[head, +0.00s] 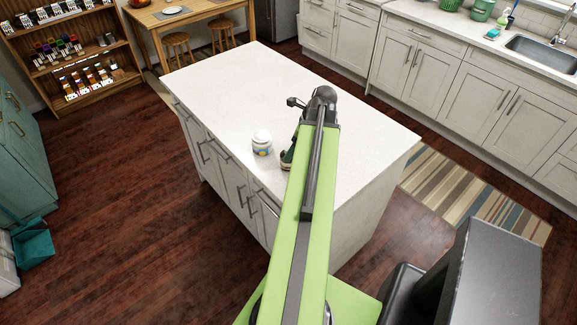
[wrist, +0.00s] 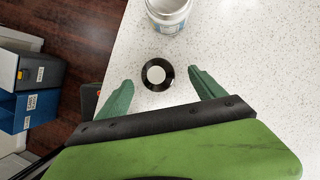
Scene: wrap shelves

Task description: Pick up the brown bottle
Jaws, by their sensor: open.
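The brown bottle (wrist: 147,82) shows in the wrist view from above, as a dark round shape with a pale cap, on the white speckled counter. My gripper (wrist: 160,76) is open, with one green finger on each side of the bottle. Gaps show between the bottle and both fingers, and nothing is gripped. In the head view my arm covers most of that spot, and I cannot clearly make out the bottle there.
A white jar (head: 262,144) stands on the island (head: 225,85) close to the bottle; it also shows at the top of the wrist view (wrist: 168,12). The island's far part is clear. A wooden shelf (head: 75,73) stands at the back left.

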